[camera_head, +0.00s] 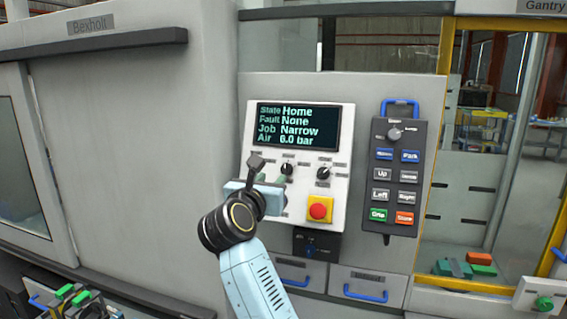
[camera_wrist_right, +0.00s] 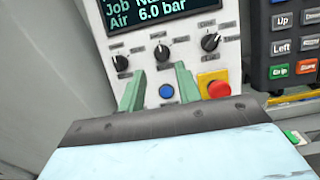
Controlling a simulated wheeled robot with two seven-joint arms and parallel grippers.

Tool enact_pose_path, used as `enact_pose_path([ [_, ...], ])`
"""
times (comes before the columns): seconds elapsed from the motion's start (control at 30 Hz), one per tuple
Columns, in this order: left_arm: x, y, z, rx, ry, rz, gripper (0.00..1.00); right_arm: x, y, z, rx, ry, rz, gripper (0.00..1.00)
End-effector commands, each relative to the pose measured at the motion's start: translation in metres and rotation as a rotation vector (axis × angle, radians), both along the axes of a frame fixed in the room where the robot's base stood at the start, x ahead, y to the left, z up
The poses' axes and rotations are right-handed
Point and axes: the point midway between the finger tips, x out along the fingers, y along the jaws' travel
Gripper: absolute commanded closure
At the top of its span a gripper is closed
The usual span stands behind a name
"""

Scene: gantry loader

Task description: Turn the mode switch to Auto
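The white control panel (camera_head: 342,150) has a dark display (camera_head: 297,127) reading State Home, Fault None, Job Narrow, Air 6.0 bar. In the right wrist view three black rotary switches sit in a row: left switch (camera_wrist_right: 121,62), middle switch (camera_wrist_right: 161,52) and right switch (camera_wrist_right: 210,42). Their labels are too small to read, so I cannot tell which is the mode switch. My right gripper (camera_head: 272,180) is in front of the panel's lower left. Its green fingers (camera_wrist_right: 157,76) are apart and empty, below the left and middle switches. My left gripper is not in view.
A red stop button (camera_head: 320,208) on a yellow base is right of the gripper. A blue button (camera_wrist_right: 166,91) lies between the fingers. A dark pendant (camera_head: 397,180) with its own knob hangs at right. Blue-handled drawers (camera_head: 365,283) are below.

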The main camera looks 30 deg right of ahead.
Motion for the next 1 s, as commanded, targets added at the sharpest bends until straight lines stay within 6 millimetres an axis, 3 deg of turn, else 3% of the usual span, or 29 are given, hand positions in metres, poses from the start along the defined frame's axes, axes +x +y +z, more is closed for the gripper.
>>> enact_pose_path([
  [0.4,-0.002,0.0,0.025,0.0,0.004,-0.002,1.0,0.055,-0.065,0.003,-0.008,0.003,-0.002,0.66],
  [0.6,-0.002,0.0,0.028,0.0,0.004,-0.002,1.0,0.067,-0.077,0.002,-0.006,0.001,0.001,0.66],
  [0.93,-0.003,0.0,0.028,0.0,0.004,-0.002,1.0,0.069,-0.08,0.0,-0.005,0.001,0.001,0.66],
  [1.0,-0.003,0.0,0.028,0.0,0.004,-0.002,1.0,0.069,-0.08,0.0,-0.005,0.001,0.001,0.74],
])
